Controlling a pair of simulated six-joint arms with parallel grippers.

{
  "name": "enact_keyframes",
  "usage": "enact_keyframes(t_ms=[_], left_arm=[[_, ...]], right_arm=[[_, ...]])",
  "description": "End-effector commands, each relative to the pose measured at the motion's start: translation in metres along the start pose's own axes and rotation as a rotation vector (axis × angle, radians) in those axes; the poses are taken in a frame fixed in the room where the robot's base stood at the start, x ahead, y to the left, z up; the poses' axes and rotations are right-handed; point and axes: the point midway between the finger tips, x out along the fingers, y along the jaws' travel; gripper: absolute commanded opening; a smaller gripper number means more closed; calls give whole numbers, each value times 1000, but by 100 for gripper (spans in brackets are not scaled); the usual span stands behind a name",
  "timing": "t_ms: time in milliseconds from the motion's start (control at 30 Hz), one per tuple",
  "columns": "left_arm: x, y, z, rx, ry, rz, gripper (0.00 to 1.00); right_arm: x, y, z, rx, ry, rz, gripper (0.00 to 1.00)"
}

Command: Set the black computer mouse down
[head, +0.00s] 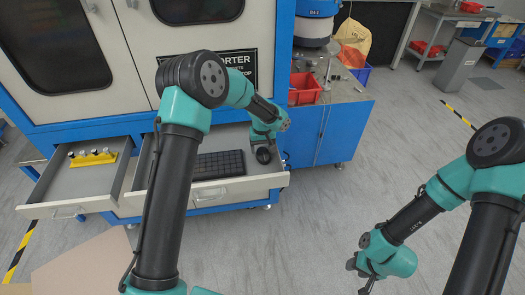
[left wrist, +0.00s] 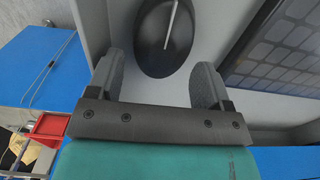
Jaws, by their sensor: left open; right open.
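The black computer mouse (head: 263,155) lies in the right open drawer (head: 251,183), near its right end. In the left wrist view the mouse (left wrist: 164,38) rests on the pale drawer bottom, just ahead of my left gripper (left wrist: 160,85). The gripper's two fingers are spread wide, one on each side of the mouse's near end, with clear gaps to it. In the head view my left gripper (head: 262,140) is over the drawer, its fingers mostly hidden. My right gripper (head: 365,276) is open and empty above the floor at the lower right.
A black keyboard (head: 218,165) lies left of the mouse in the same drawer. Another open drawer (head: 60,190) at the left holds a yellow block with bottles (head: 93,157). A red bin (head: 304,88) stands on the blue bench (head: 335,130).

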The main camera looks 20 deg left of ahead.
Motion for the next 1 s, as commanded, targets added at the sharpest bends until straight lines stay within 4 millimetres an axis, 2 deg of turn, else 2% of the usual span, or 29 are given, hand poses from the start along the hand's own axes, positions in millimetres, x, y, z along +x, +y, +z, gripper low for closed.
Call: enact_keyframes(t_ms=[300,500,700,1000], left_arm=[[-61,1,0,0,3,3,73],[-90,0,0,-1,2,2,73],[-99,0,0,0,-1,0,73],[-99,0,0,1,0,0,73]], right_arm=[[0,0,0,0,0,0,43],[0,0,0,0,0,0,43],[0,0,0,0,0,0,43],[0,0,0,0,0,0,43]])
